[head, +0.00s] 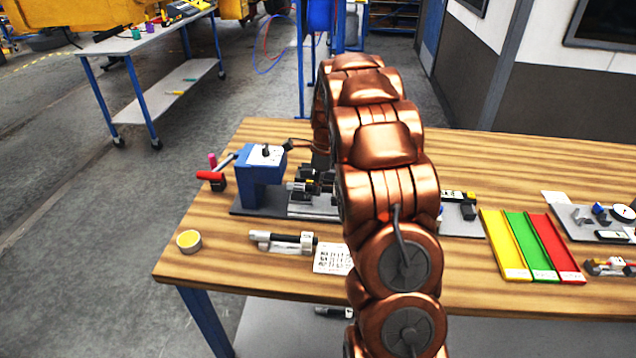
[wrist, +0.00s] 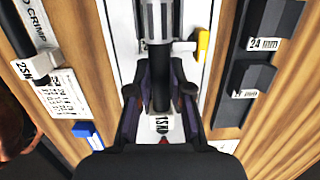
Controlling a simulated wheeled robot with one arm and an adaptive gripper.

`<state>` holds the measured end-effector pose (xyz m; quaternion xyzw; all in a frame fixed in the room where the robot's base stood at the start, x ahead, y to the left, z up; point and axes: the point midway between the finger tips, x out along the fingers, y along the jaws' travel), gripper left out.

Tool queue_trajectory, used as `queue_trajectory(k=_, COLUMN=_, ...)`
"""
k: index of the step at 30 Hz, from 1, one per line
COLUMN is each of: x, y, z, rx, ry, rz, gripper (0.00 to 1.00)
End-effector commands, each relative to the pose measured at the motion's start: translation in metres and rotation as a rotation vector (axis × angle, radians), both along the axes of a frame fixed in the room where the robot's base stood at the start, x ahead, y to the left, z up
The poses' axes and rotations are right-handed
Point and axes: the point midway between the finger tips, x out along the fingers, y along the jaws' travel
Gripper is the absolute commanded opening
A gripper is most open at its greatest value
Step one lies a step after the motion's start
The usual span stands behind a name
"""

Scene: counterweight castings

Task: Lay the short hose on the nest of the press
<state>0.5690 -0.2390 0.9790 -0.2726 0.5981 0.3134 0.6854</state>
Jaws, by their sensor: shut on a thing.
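My gripper (wrist: 160,100) is shut on a black hose (wrist: 160,85) with a silver end fitting (wrist: 158,25); I take this to be the short hose. A white tag (wrist: 164,125) reading 1SN shows by it, between the fingers. In the head view the blue press (head: 262,178) stands on a dark base at the left of the bench. My copper arm hides most of the gripper and part of the area right of the press. I cannot tell whether the hose touches anything beneath it, and the nest is not clearly seen.
Another dark hose on a holder (head: 283,241) lies in front of the press, beside a printed card (head: 332,259). A yellow round tin (head: 189,241) is near the left edge. Yellow, green and red trays (head: 530,245) lie at the right.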

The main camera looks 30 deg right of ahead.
Motion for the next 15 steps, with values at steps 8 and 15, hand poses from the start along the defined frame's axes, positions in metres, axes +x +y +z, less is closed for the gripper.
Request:
queue_trajectory(k=8, x=-0.0001, y=-0.0001, z=-0.005, rx=0.0, ry=0.0, rz=0.0, gripper=0.0)
queue_trajectory(k=15, x=0.0, y=-0.0002, z=-0.0085, rx=-0.001, ry=-0.001, rz=0.0, gripper=0.26)
